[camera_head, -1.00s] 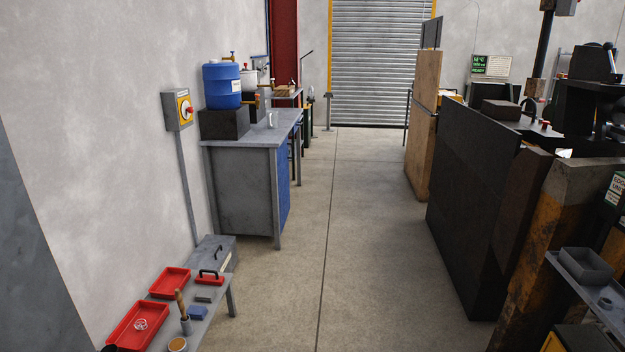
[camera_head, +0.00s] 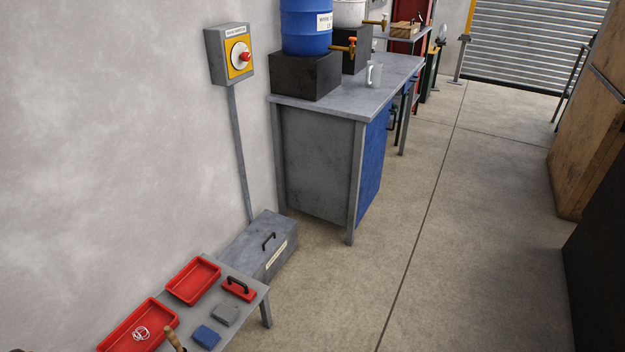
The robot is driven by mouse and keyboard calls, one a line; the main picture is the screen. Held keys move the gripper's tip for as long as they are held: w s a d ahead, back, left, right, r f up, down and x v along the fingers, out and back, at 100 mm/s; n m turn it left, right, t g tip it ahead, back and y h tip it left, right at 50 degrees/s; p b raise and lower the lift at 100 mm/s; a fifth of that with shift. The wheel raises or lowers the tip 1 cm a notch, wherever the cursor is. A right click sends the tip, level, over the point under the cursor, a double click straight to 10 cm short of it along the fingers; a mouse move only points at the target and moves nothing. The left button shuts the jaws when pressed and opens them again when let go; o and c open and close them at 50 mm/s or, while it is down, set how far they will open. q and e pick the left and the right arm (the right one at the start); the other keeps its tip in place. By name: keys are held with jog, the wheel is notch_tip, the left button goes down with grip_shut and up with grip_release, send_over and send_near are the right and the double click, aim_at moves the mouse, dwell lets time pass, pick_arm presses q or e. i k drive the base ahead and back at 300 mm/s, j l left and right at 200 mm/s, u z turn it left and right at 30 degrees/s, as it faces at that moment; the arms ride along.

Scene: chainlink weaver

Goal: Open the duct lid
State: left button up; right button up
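A grey metal box (camera_head: 284,262) with a pale label on its front side stands low against the left wall, just beyond the small bench. I take this top for the duct lid, but the label is too small to read. Neither of my grippers is in view.
The small grey bench (camera_head: 254,294) holds red trays (camera_head: 193,281), a red block with a black handle (camera_head: 238,289) and grey and blue blocks. A workbench (camera_head: 318,165) with a blue barrel (camera_head: 305,28) stands beyond. Open floor (camera_head: 400,240) lies to the right.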

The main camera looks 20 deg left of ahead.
aim_at(249, 251)
jog(key=i+u, duration=0.15)
jog(key=i, duration=0.75)
jog(key=i+l+u, duration=0.15)
jog(key=i, duration=0.75)
jog(key=j, duration=0.1)
